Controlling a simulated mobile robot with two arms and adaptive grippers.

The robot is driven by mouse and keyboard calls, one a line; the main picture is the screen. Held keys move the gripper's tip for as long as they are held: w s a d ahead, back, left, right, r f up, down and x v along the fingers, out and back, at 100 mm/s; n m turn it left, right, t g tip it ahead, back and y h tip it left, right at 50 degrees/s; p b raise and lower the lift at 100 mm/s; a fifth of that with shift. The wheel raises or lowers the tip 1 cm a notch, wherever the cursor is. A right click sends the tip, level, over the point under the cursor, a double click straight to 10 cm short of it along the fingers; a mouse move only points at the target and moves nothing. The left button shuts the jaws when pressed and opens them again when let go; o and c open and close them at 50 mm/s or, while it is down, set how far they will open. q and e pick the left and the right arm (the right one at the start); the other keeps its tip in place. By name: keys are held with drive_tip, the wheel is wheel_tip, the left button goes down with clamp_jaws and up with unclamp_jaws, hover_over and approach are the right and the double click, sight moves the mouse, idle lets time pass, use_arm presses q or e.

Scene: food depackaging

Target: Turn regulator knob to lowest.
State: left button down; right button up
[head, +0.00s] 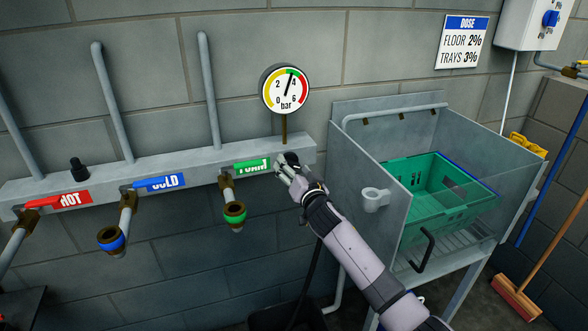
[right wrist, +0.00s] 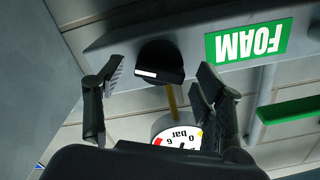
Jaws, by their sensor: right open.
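The black regulator knob (right wrist: 160,62) with a white mark sits on the grey manifold, beside the green FOAM label (right wrist: 248,39) in the right wrist view. My right gripper (right wrist: 160,80) is open, with one finger on each side of the knob; I cannot tell whether they touch it. In the head view my right gripper (head: 284,170) is at the manifold's right end and largely hides the knob. The pressure gauge (head: 275,92) stands above on a brass stem, its needle between 2 and 4 bar. My left gripper is not in view.
The grey manifold (head: 205,160) carries red HOT, blue COLD and green FOAM valve handles and a black fitting (head: 78,170). A metal sink (head: 365,155) with a green crate (head: 415,225) stands close on the right. A cup-like holder (head: 374,198) sticks out from its side.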

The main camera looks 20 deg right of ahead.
drive_tip(key=shift+c, duration=0.5)
drive_tip(key=c, duration=1.1)
drive_tip(key=shift+o, duration=0.2)
